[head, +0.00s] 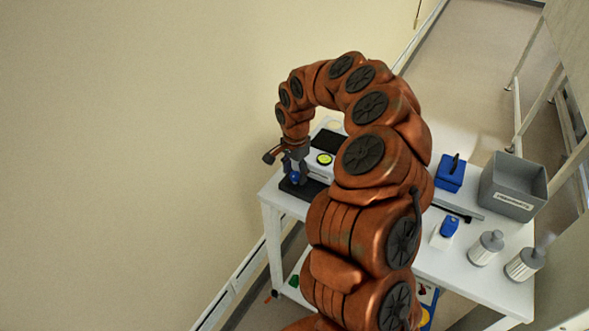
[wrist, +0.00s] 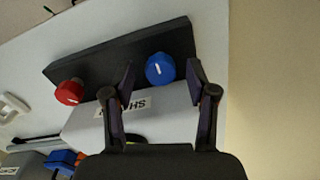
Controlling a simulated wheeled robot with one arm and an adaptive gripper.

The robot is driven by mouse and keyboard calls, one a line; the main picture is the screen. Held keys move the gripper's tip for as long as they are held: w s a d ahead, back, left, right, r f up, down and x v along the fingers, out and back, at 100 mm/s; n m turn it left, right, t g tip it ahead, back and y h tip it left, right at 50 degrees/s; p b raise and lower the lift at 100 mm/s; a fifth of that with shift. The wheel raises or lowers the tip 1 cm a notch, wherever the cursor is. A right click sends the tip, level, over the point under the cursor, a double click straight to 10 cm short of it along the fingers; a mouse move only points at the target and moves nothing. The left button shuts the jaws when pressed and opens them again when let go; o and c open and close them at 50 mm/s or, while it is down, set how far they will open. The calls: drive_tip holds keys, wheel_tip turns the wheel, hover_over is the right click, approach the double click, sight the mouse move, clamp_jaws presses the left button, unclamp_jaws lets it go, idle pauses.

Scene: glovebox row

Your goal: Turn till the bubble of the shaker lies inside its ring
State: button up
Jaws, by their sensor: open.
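The shaker (wrist: 84,130) is a white box with a label starting "SH", and it also shows in the head view (head: 318,172). A black strip (wrist: 110,62) along its side carries a blue knob (wrist: 160,68) and a red knob (wrist: 69,92), each with a pale mark. A round yellow-green level (head: 324,159) with a dark rim sits on the shaker; its bubble is too small to make out. In the wrist view the gripper hides most of the level. My gripper (wrist: 161,72) is open, one finger on each side of the blue knob, with visible gaps.
On the white table (head: 400,258) stand a blue box (head: 450,172), a grey bin (head: 508,203), a small blue and white item (head: 444,233) and two grey cylinders (head: 486,248) (head: 524,264). A wall runs along the left. My arm hides the table's middle.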

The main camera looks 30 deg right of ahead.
drive_tip(key=shift+f, duration=0.15)
drive_tip(key=shift+c, duration=0.3)
clamp_jaws()
drive_tip(key=shift+f+b, duration=0.15)
drive_tip(key=shift+b, duration=0.25)
